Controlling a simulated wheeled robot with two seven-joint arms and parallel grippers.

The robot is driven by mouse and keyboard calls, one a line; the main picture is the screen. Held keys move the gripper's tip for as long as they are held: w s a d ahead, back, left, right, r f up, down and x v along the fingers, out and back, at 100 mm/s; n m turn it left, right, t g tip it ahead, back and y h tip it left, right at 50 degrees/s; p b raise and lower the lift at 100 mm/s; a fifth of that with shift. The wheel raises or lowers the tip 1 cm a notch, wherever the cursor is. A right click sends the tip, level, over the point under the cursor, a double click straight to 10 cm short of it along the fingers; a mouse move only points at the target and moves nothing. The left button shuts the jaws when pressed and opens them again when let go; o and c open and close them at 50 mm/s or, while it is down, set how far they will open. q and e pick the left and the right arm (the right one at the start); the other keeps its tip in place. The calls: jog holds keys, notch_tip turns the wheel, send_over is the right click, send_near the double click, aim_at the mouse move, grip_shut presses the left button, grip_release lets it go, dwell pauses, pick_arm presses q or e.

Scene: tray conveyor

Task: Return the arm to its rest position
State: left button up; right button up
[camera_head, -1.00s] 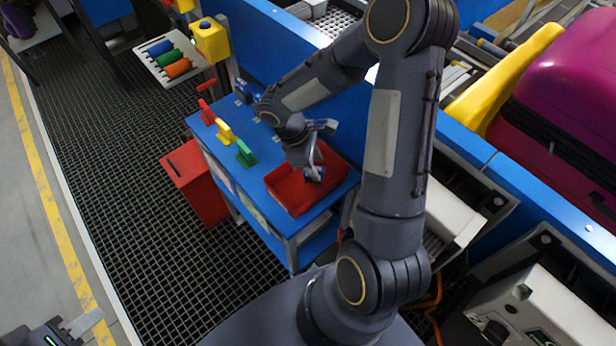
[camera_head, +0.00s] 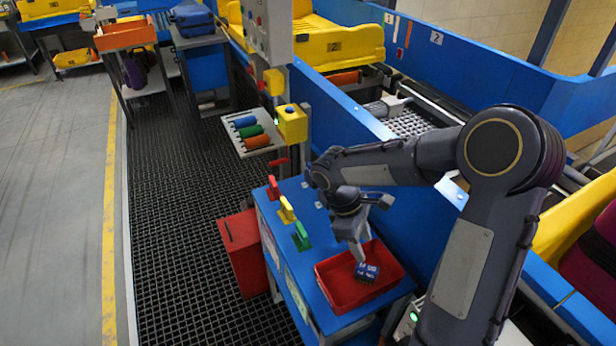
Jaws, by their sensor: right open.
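My right arm reaches in from the right over a blue table (camera_head: 330,318). My right gripper (camera_head: 372,228) is open above a red tray (camera_head: 336,299) on that table. One finger hangs down over the tray, close to a small dark blue item (camera_head: 367,271) lying in it. I cannot tell whether the finger touches the item. My left gripper is out of view.
Red, yellow and green handles (camera_head: 287,210) stand along the table's left side. A red bin (camera_head: 243,250) is beside it. A yellow box (camera_head: 291,123) and a rack of coloured rolls (camera_head: 249,131) stand behind. Dark grated floor (camera_head: 180,230) is clear on the left.

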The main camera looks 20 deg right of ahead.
jog(key=shift+s+r, duration=0.15)
jog(key=shift+r, duration=0.15)
jog(key=s+a+r+m+t+y, duration=0.3)
jog(key=s+a+r+m+t, duration=0.1)
jog(key=s, duration=0.3)
jog(key=s+a+r+m+t+y, duration=0.4)
jog(key=s+r+m, duration=0.1)
jog(key=s+m, duration=0.2)
jog(key=shift+s+a+r+t, duration=0.2)
jog(key=shift+s+r+t, duration=0.1)
jog(key=shift+s, duration=0.15)
